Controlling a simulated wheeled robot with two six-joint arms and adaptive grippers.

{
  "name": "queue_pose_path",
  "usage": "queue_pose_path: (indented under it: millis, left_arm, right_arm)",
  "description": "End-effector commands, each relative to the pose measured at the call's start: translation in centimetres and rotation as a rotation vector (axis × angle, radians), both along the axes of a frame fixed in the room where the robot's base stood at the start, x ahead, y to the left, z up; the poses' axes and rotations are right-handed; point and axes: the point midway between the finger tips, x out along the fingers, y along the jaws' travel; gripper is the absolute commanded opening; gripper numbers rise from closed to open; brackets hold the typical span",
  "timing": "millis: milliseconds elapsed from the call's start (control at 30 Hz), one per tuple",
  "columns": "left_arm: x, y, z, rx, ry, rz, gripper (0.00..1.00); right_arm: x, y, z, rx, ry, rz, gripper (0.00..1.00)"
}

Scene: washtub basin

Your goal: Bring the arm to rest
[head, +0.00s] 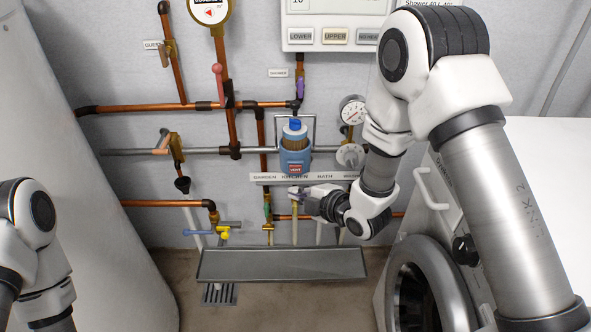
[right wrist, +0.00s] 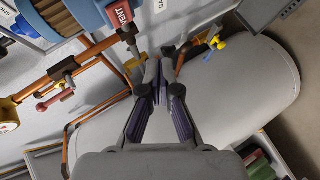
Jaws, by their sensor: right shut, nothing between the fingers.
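My right arm reaches in from the right in the head view. My right gripper (head: 297,194) is in front of the pipe wall, just below the white label strip (head: 305,177). In the right wrist view the two fingers of my right gripper (right wrist: 160,72) are together at the tips, with nothing between them. Whether they touch a pipe behind them I cannot tell. Part of my left arm shows at the lower left of the head view; its gripper is out of the picture.
A blue filter canister (head: 295,160) with a red vent label is above the gripper. Copper pipes and valves surround it. A grey trough (head: 282,264) lies below. A white front-loading machine (head: 440,195) stands at right, a large pale tank (head: 80,150) at left.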

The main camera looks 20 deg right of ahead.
Motion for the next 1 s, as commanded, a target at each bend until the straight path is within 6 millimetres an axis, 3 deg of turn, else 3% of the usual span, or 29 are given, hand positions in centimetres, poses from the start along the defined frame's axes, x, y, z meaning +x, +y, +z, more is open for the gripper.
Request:
queue_pose_path:
  millis: [433,567,667,800,900,1000]
  left_arm:
    - [0.0,0.0,0.0,0.000,0.000,0.000,0.81]
    - [0.0,0.0,0.0,0.000,0.000,0.000,0.81]
    - [0.0,0.0,0.0,0.000,0.000,0.000,0.81]
    - [0.0,0.0,0.0,0.000,0.000,0.000,0.81]
    - [0.0,0.0,0.0,0.000,0.000,0.000,0.81]
    - [0.0,0.0,0.0,0.000,0.000,0.000,0.81]
  right_arm:
    - [0.0,0.0,-0.1,0.000,0.002,0.000,0.00]
    - [-1.2,0.0,-3.1,0.001,0.059,-0.001,0.00]
    - [-4.7,-0.4,-8.6,0.001,0.186,-0.018,0.00]
    - [-13.4,-2.4,-17.2,0.055,0.519,-0.194,0.00]
    - [-20.0,-4.0,-21.1,0.143,0.772,-0.426,0.00]
    - [-25.9,-5.5,-23.1,0.233,0.977,-0.708,0.00]
